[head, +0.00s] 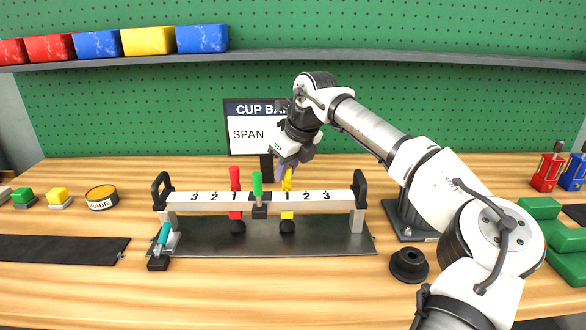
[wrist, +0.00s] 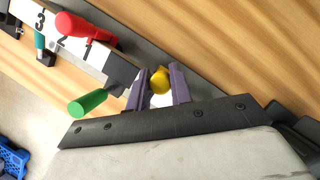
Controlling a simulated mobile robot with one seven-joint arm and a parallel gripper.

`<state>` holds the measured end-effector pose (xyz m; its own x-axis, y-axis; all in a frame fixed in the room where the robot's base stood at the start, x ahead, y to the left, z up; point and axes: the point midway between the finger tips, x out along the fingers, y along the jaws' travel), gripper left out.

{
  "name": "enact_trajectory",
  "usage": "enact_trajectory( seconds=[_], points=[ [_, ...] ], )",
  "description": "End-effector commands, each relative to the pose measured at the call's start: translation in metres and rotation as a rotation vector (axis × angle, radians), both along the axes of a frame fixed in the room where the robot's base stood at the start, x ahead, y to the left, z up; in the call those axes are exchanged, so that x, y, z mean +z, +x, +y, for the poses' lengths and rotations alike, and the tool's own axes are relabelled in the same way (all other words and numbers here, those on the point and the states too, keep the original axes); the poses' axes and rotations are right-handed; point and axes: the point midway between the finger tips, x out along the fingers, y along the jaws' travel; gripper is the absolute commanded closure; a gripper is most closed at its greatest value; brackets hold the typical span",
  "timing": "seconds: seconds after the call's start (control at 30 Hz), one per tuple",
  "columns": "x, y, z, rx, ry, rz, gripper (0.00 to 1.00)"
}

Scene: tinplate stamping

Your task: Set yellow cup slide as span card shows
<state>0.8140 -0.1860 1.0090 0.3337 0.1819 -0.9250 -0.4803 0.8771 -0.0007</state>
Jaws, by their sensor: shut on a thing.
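A white bar (head: 330,204) with black marks 3 2 1 and 1 2 3 stands on a dark metal base (head: 320,243). The yellow cup slide (head: 287,215) is on the bar's right half, by the right-hand 1. My gripper (head: 286,172) reaches down from above, and its purple fingers (wrist: 163,88) are shut on the slide's yellow handle (wrist: 160,79). The red slide (head: 235,180) is on the left half, near the left 1. A green handle (head: 257,184) stands at the middle. The span card (head: 245,134) behind reads "SPAN"; my arm hides its right part, so its value cannot be read.
Black upright end stops (head: 359,188) close the bar's ends. A teal-handled part (head: 163,238) sits at the bar's front left. A black round piece (head: 409,264) and green blocks (head: 566,240) lie right. Buttons and a round tin (head: 101,197) lie left. The front bench is mostly clear.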

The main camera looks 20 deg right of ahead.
Motion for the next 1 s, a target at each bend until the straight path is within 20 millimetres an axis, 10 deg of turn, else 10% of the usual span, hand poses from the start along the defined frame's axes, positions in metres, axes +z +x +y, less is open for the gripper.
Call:
enact_trajectory(
  seconds=[0.03,0.07,0.23,0.67,1.0],
  points=[
    [0.001,0.001,0.004,0.007,0.005,-0.004,1.0],
    [0.001,0.001,0.004,0.007,0.005,-0.004,0.77],
    [0.001,0.001,0.004,0.007,0.004,-0.003,0.57],
    [0.013,-0.004,-0.001,0.003,0.002,-0.004,0.57],
    [0.083,-0.029,-0.014,0.003,0.002,-0.007,0.57]
  ],
)
